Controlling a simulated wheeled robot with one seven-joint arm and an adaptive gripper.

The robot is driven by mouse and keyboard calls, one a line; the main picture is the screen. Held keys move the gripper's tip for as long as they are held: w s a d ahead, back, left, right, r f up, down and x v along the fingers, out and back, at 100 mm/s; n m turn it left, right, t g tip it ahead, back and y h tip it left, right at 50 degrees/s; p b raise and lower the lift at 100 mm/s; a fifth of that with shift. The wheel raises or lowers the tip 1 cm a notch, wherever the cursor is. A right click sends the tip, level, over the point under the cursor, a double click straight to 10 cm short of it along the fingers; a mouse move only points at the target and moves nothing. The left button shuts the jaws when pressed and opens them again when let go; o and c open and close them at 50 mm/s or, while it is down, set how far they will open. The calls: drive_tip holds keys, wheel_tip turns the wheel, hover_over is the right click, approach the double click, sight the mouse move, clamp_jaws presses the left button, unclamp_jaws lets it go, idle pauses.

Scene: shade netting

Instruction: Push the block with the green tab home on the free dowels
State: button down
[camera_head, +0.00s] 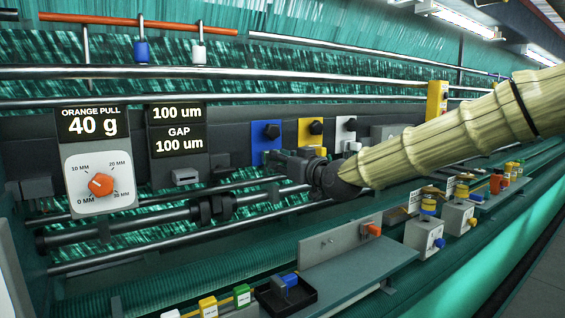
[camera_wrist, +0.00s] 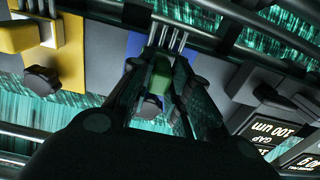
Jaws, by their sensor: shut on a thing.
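My gripper (camera_head: 300,163) is in front of the rail in the middle of the head view, by the lower edge of the blue plate (camera_head: 258,143). In the wrist view my gripper (camera_wrist: 160,88) is shut on a block with a green tab (camera_wrist: 158,76). The block lies between the fingers, partly covered by them. Several thin grey dowels (camera_wrist: 166,38) run up from just beyond it. I cannot tell how far the block sits on them. In the head view the gripper hides the held block.
Blue, yellow (camera_head: 309,132) and white (camera_head: 345,132) plates with black knobs stand along the back. Below are a grey shelf (camera_head: 350,262), a black tray (camera_head: 287,300) and a loose green-tabbed piece (camera_head: 242,294). A dial (camera_head: 100,186) and readouts are at left.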

drive_tip(key=shift+w+a, duration=0.25)
drive_tip(key=shift+w, duration=0.1)
idle(0.5)
drive_tip(key=c, duration=1.3)
unclamp_jaws()
drive_tip(key=shift+o, duration=0.2)
drive_tip(key=v, duration=1.2)
